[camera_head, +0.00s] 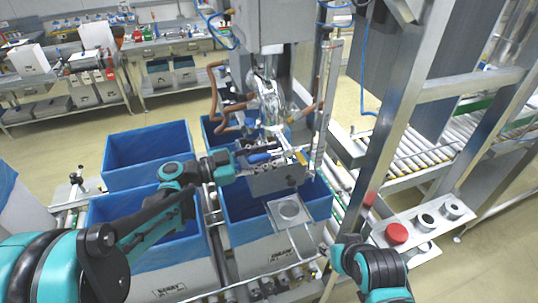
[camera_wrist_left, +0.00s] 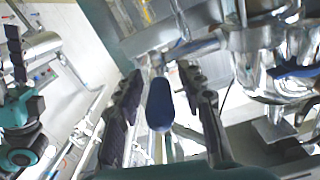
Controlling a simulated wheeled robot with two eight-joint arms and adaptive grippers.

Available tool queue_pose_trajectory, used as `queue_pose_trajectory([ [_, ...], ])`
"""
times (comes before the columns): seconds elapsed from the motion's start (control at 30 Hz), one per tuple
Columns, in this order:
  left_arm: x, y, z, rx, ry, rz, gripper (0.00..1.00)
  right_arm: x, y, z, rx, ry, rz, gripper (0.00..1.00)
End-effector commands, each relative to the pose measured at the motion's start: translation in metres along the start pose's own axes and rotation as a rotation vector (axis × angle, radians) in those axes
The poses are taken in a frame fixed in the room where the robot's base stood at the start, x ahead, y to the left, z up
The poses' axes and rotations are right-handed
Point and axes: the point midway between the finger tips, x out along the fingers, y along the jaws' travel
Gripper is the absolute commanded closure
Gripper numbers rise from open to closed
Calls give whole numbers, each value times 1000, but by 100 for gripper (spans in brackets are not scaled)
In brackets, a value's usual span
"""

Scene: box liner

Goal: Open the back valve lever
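A valve lever with a blue handle (camera_head: 259,158) sits on the metal valve assembly above the blue-lined boxes. In the left wrist view the blue handle (camera_wrist_left: 160,104) lies between the two dark fingers of my left gripper (camera_wrist_left: 163,110), with gaps on both sides. My left gripper (camera_head: 244,158) is open around the handle. In the left wrist view, a teal and black part of my right arm (camera_wrist_left: 20,130) shows at the left; its fingers are not clear. In the head view my right arm (camera_head: 375,272) is at the bottom right.
Blue-lined boxes (camera_head: 165,245) stand on the roller conveyor under the assembly. A steel plate with a round fitting (camera_head: 289,210) hangs just below the valve. A metal post (camera_head: 400,115) and a panel with a red button (camera_head: 397,233) stand at the right. Brown hoses (camera_head: 215,95) hang behind.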

Motion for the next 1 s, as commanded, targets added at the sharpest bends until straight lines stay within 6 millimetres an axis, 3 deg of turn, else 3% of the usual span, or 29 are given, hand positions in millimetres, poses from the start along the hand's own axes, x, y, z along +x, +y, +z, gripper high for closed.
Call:
queue_pose_trajectory([
  [0.03,0,0,0,0,0,0,76,0,0,0,0,0,0,60],
  [0.13,0,0,0,0,0,0,100,0,0,0,0,0,0,60],
  [0.67,0,-1,-3,0,-19,3,100,-3,0,-2,0,0,0,60],
  [1.0,1,-3,-17,0,-198,40,100,-28,0,-20,0,0,0,60],
])
